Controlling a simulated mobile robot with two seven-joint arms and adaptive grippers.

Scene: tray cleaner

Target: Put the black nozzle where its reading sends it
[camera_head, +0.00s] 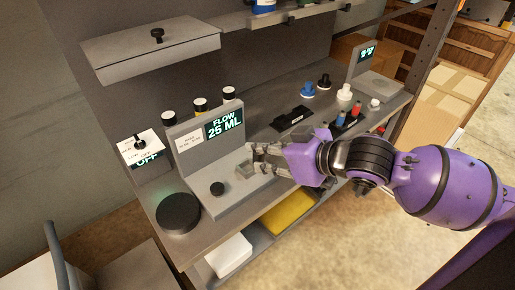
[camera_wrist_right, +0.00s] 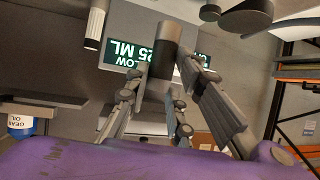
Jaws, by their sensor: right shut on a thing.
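My right gripper (camera_head: 254,161) is at the grey flow stand (camera_head: 220,156), whose screen (camera_head: 224,126) reads FLOW 25 ML. Its fingers are shut on a small grey piece (camera_head: 243,168) over the stand's base. In the wrist view the fingers (camera_wrist_right: 168,75) close around a dark grey cylinder (camera_wrist_right: 167,40); I cannot tell which nozzle or cup this is. A black flanged piece (camera_head: 324,81) stands farther back beside a blue one (camera_head: 308,90). My left gripper is out of view.
A black round disc (camera_head: 179,212) lies at the near bench edge. A black holder (camera_head: 291,121), white pieces (camera_head: 344,92) and a second screen stand (camera_head: 366,68) lie to the right. A lidded grey box (camera_head: 155,50) hangs above.

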